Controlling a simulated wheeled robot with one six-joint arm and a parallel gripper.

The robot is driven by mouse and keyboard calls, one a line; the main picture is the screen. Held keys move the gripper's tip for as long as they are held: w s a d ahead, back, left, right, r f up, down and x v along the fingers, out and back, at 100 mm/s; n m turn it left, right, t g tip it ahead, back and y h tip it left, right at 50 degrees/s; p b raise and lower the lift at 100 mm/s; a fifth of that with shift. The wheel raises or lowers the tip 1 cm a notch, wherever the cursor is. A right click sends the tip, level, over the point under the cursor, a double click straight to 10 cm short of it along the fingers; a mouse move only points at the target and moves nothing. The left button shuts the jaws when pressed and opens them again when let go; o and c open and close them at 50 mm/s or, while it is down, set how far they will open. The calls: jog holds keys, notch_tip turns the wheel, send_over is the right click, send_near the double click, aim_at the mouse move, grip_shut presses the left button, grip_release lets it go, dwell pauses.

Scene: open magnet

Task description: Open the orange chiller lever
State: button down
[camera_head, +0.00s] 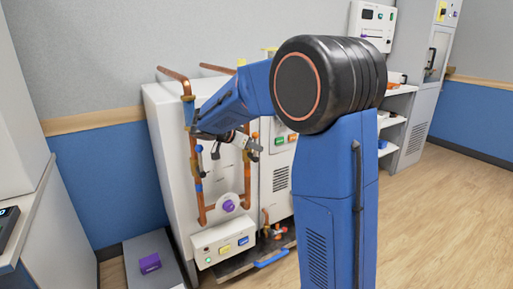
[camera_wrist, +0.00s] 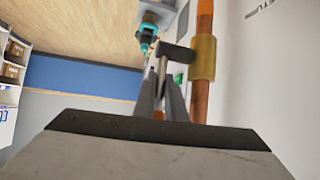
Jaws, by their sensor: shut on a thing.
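The white chiller cabinet (camera_head: 165,120) stands against the wall, with copper pipes and valves on its front. My gripper (camera_head: 248,143) is at the upper front of the cabinet, beside the pipework. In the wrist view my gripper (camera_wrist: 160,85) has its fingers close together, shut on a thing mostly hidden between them. A small bit of orange, which looks like the orange lever (camera_wrist: 158,114), shows between the fingers. A dark stub joins a brass collar (camera_wrist: 203,57) on a copper pipe (camera_wrist: 204,20), just right of the fingertips.
A purple round knob (camera_head: 229,206) and a panel with yellow and blue buttons (camera_head: 225,246) are lower on the cabinet. A teal-and-black fitting (camera_wrist: 147,35) is beyond the fingertips. A purple block (camera_head: 150,263) lies on a grey box at left. Floor at right is clear.

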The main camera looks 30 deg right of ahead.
jog(key=shift+a, duration=0.1)
dwell(0.4)
jog(key=c, duration=1.8)
grip_release()
jog(key=v, duration=1.7)
jog(key=shift+a+f, duration=0.1)
jog(key=shift+a, duration=0.2)
